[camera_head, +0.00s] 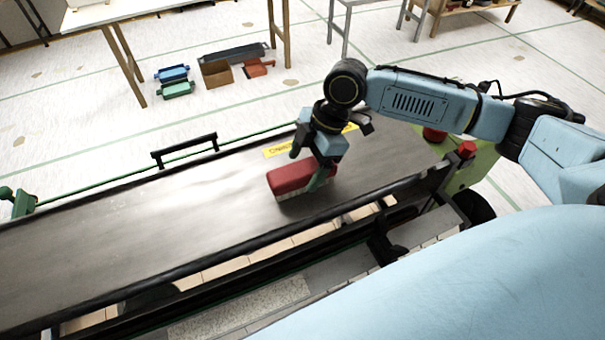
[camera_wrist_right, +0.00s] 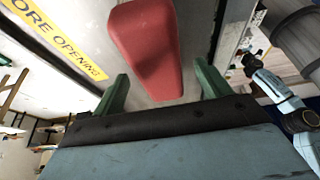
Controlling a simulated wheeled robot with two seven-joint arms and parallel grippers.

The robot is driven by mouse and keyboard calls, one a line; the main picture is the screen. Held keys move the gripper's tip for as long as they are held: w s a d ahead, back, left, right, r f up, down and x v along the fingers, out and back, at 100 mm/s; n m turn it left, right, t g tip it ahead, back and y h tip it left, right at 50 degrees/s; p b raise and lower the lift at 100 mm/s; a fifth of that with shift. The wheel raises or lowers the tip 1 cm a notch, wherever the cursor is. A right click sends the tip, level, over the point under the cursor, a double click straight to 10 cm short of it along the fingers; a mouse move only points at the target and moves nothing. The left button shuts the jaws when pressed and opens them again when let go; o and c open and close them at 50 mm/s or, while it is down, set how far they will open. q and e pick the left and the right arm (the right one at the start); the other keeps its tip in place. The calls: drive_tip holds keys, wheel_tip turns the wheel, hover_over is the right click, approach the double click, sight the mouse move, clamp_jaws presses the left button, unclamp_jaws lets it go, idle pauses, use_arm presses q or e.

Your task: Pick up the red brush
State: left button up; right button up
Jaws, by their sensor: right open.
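The red brush (camera_head: 290,178) lies on the grey metal surface of the long machine (camera_head: 150,220), with pale bristles along its lower edge. My right gripper (camera_head: 318,178) is at the brush's right end in the head view, pointing down. In the right wrist view the two green fingers of my right gripper (camera_wrist_right: 160,92) stand wide apart, and the red brush (camera_wrist_right: 150,45) reaches from beyond them to between their tips. A gap shows between the brush and each finger there. My left gripper is not in view.
A yellow warning label (camera_head: 285,147) lies on the surface behind the brush. A black handle (camera_head: 185,150) rises at the far edge. A red button (camera_head: 466,149) stands at the right end. The surface left of the brush is clear.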

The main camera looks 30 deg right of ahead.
sight(303, 168)
drive_tip(key=x, duration=0.3)
drive_tip(key=shift+a+f, duration=0.2)
drive_tip(key=shift+f, duration=0.05)
drive_tip(key=c, duration=1.2)
drive_tip(key=shift+o, duration=0.2)
drive_tip(key=shift+r, duration=0.15)
wheel_tip(303, 168, up, 10)
drive_tip(key=shift+f, duration=0.1)
